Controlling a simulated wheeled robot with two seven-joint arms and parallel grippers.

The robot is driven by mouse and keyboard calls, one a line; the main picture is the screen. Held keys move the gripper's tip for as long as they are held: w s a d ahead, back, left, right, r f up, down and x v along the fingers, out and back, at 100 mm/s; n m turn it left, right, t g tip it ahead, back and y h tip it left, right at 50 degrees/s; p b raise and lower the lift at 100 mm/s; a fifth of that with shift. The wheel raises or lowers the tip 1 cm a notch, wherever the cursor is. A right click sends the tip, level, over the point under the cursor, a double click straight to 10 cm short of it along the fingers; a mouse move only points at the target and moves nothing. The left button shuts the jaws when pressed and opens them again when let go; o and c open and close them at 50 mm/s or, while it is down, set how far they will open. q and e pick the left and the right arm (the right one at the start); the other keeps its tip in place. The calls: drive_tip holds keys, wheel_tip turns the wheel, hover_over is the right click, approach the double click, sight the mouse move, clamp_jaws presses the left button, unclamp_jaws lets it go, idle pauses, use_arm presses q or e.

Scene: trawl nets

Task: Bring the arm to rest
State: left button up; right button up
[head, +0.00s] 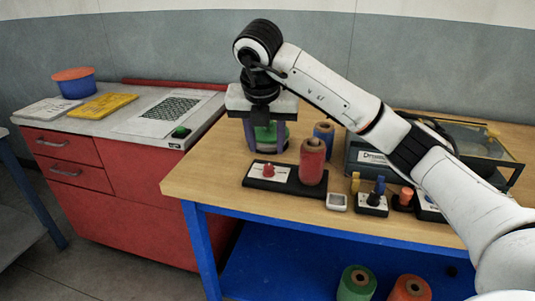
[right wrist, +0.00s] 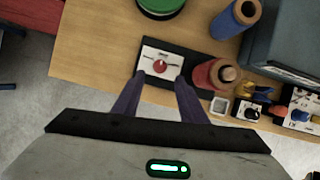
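My right arm (head: 340,98) reaches in from the right over the wooden table, bent at a black joint near the top. My right gripper (head: 266,148) points down above the back left part of the table. In the right wrist view its two purple fingers (right wrist: 161,82) are spread apart with nothing between them. Beyond the fingertips in that view lies a black board with a red knob (right wrist: 160,65). In the head view a green spool (head: 265,135) shows behind the fingers. My left gripper is not in view.
A red spool (head: 312,162) stands on the board, with a blue spool (head: 324,134) behind. Small switches (head: 372,198) and a grey machine (head: 365,158) stand to the right. A red cabinet (head: 120,170) stands left. Spools (head: 357,284) sit on the blue lower shelf.

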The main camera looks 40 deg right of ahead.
drive_tip(key=shift+v, duration=1.05)
